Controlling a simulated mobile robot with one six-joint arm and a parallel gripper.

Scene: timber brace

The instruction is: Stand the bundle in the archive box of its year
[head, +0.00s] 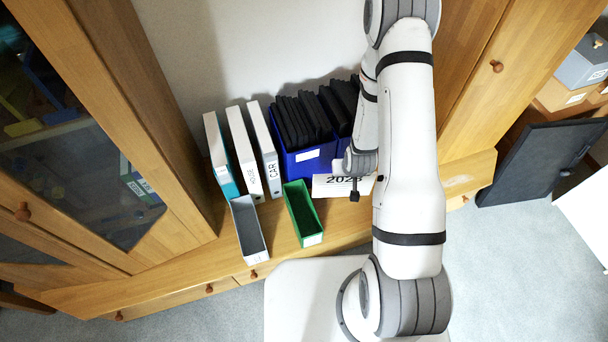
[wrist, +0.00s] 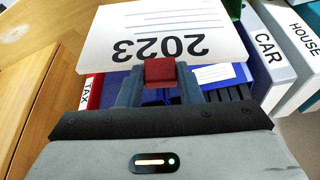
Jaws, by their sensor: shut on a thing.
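The bundle is white and marked 2023. It shows in the head view (head: 328,187) and, upside down, in the wrist view (wrist: 110,40). My gripper (wrist: 160,84) is shut at the bundle's near edge, with a red block-like piece (wrist: 160,70) between its fingers. In the head view my gripper (head: 354,190) is partly hidden by my arm, above the cabinet top. A grey open box (head: 250,240) and a green open box (head: 313,239) stand left of the bundle and look empty. Their year labels are too small to read.
Left of a blue crate (head: 310,163) holding black folders stand several binders, including CAR (head: 270,165) and HOUSE (head: 252,180). A red TAX binder (wrist: 92,90) shows in the wrist view. Tall wooden cabinets (head: 120,120) flank the worktop (head: 350,236). Some bare worktop lies around the boxes.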

